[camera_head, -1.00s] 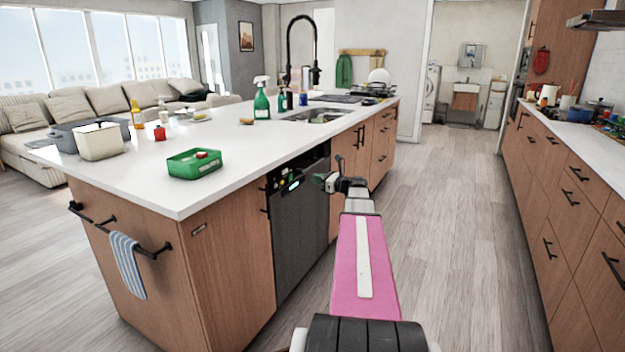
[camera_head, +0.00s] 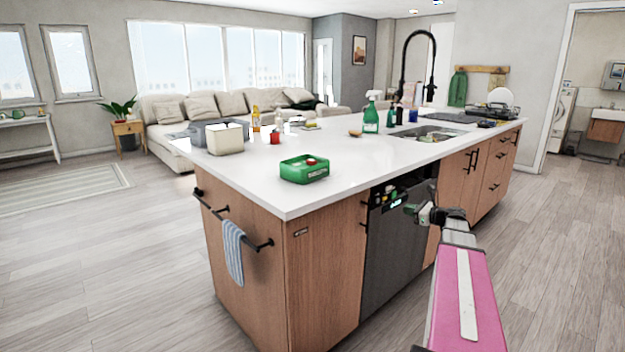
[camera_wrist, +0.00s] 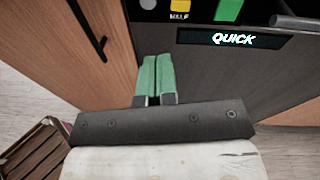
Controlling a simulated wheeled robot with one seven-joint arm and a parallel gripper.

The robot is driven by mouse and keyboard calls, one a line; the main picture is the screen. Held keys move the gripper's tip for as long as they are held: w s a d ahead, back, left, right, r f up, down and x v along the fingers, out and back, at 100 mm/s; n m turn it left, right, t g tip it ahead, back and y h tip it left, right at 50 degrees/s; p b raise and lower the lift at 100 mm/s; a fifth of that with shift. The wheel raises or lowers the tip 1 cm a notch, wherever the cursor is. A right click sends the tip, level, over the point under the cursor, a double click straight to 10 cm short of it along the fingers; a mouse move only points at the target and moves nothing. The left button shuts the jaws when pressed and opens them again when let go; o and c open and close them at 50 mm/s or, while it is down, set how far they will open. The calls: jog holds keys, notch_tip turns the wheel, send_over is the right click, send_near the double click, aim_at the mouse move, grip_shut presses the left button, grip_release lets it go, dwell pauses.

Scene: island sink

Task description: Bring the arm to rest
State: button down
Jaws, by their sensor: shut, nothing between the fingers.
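My gripper (camera_head: 413,209) is at the end of my pink arm in the head view, in front of the dark dishwasher (camera_head: 392,255) in the island. In the wrist view its two green fingers (camera_wrist: 154,76) lie side by side, shut with nothing between them. They point toward the dishwasher front, which shows the lit word "QUICK" (camera_wrist: 234,40). The arm reaches forward from the lower right of the head view. I cannot tell how far the fingertips are from the dishwasher.
The white island top (camera_head: 350,160) holds a green box (camera_head: 304,171), a spray bottle (camera_head: 371,117) and a black tap (camera_head: 405,70) by the sink. A striped towel (camera_head: 233,250) hangs on the island's end. Wooden floor (camera_head: 560,260) is clear on the right and left.

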jog(key=s+a+f+n+g+h, duration=0.1)
jog(key=s+a+f+n+g, duration=0.25)
jog(key=a+f, duration=0.2)
jog(key=s+a+f+n+g+h, duration=0.1)
jog(key=s+a+f+n+g, duration=0.1)
jog(key=a+f+n, duration=0.35)
jog(key=s+a+f+n+g+h, duration=0.3)
jog(key=s+a+f+n+h, duration=0.1)
jog(key=s+n, duration=0.4)
jog(key=s+a+f+n+g+h, duration=0.3)
jog(key=s+a+f+n+h, duration=0.2)
jog(key=s+a+n, duration=0.3)
jog(key=s+a+f, duration=0.1)
jog(key=s, duration=0.1)
jog(key=shift+s+f+n+g, duration=0.3)
jog(key=shift+g, duration=0.05)
jog(key=shift+d, duration=0.15)
